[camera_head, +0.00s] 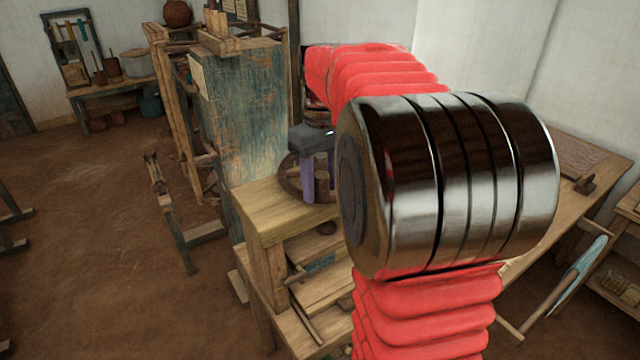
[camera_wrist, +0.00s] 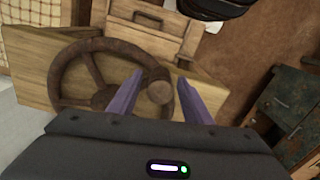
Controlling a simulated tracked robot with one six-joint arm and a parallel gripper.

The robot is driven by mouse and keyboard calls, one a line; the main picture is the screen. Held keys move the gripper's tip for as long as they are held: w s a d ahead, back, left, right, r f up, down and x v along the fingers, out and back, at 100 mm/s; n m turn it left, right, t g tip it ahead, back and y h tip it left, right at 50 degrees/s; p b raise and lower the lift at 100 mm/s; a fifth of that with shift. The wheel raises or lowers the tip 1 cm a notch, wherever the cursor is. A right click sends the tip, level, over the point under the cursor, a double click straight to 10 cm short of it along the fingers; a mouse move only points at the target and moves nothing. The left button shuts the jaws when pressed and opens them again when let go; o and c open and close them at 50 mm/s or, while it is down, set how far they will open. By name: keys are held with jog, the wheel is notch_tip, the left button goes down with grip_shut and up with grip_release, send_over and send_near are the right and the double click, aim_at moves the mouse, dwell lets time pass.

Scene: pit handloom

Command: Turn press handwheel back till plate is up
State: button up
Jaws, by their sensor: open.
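The handwheel (camera_wrist: 60,75) is a brown, rusty-looking ring with spokes, lying over a pale wooden top in the wrist view. Its left rim (camera_head: 286,180) shows in the head view beside my gripper (camera_head: 319,183). A round brown knob (camera_wrist: 160,92) stands at the wheel's right rim. My gripper (camera_wrist: 162,78) has two purple fingers spread apart, one on each side of the knob. I see a gap on the knob's right; whether the left finger touches the wheel I cannot tell. The press plate cannot be made out in either view.
The wheel sits above a wooden stand (camera_head: 262,222) with lower shelves. A worn blue-green cabinet (camera_head: 245,110) is just behind it on the left. A long bench (camera_head: 585,140) runs at the right, partly behind my arm. Open brown floor (camera_head: 100,230) lies at the left.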

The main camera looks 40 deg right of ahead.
jog(key=shift+c, duration=0.6)
jog(key=shift+f, duration=0.15)
grip_shut()
jog(key=shift+a, duration=0.15)
jog(key=shift+s, duration=0.1)
